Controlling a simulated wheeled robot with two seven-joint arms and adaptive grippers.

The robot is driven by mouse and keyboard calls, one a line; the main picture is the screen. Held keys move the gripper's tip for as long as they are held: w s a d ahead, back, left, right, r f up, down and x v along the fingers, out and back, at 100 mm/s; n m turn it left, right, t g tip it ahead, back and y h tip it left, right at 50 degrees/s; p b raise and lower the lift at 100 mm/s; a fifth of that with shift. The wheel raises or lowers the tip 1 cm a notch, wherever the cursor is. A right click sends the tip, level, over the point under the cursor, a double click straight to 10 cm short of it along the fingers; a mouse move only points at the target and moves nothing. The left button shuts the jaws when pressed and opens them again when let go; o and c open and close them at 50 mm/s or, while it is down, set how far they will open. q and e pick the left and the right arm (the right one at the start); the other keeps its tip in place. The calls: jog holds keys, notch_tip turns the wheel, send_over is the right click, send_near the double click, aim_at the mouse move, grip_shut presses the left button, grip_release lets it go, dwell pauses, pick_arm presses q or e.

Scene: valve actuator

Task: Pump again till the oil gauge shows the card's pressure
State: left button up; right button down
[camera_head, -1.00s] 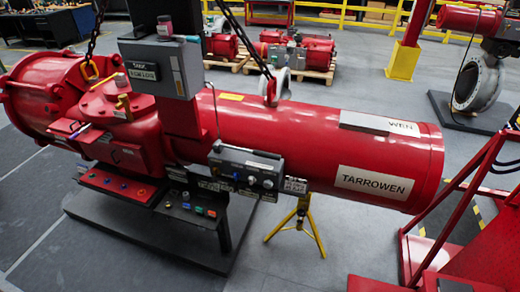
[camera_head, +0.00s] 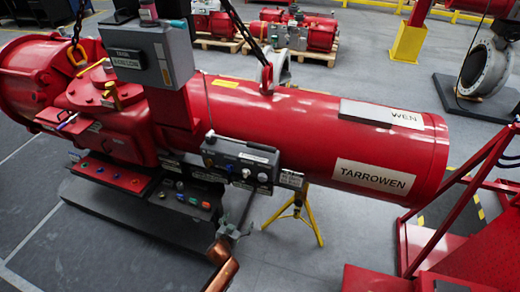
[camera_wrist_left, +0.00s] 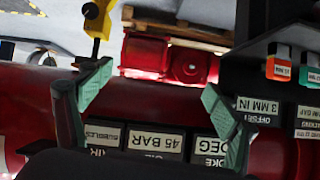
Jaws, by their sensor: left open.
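My left gripper (camera_head: 230,228) comes up from the bottom edge in the head view, in front of the dark stand and below the grey control box (camera_head: 240,160). In the left wrist view its two green fingers (camera_wrist_left: 157,80) are spread wide with nothing between them. Beyond them a card plate (camera_wrist_left: 155,142) reads 45 BAR, with the word below it partly hidden. Another plate (camera_wrist_left: 257,110) reads 3 MM IN. A yellow-handled part (camera_wrist_left: 97,18) stands above the left finger. I cannot make out an oil gauge needle or a pump lever. My right gripper is not in view.
The red actuator cylinder (camera_head: 310,130) fills the middle. A grey box (camera_head: 150,55) sits on top at left. A low panel with coloured buttons (camera_head: 185,198) is on the dark stand. A yellow tripod (camera_head: 297,215) stands below the cylinder. A red frame (camera_head: 455,215) is at right.

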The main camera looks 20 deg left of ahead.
aim_at(261, 148)
pick_arm(q)
jog(key=o, duration=0.3)
jog(key=w+d+r+t, duration=0.1)
jog(key=w+r, duration=0.2)
jog(key=r, duration=0.6)
jog(key=w+d+r+t, duration=0.2)
jog(key=w+r, duration=0.2)
jog(key=r, duration=0.5)
jog(key=shift+w, duration=0.2)
jog(key=shift+o, duration=0.6)
jog(key=r+t, duration=0.1)
jog(key=r, duration=0.4)
jog(key=w+d+r+t, duration=0.1)
jog(key=r, duration=0.4)
jog(key=w+d+r+t, duration=0.1)
jog(key=r, duration=0.4)
jog(key=shift+w+d+r+n+h, duration=0.1)
jog(key=shift+d+r+n+h, duration=0.05)
jog(key=shift+r+n+h, duration=0.15)
jog(key=w, duration=0.3)
jog(key=shift+w+d+r, duration=0.1)
jog(key=shift+w, duration=0.05)
jog(key=w, duration=0.3)
jog(key=shift+w, duration=0.65)
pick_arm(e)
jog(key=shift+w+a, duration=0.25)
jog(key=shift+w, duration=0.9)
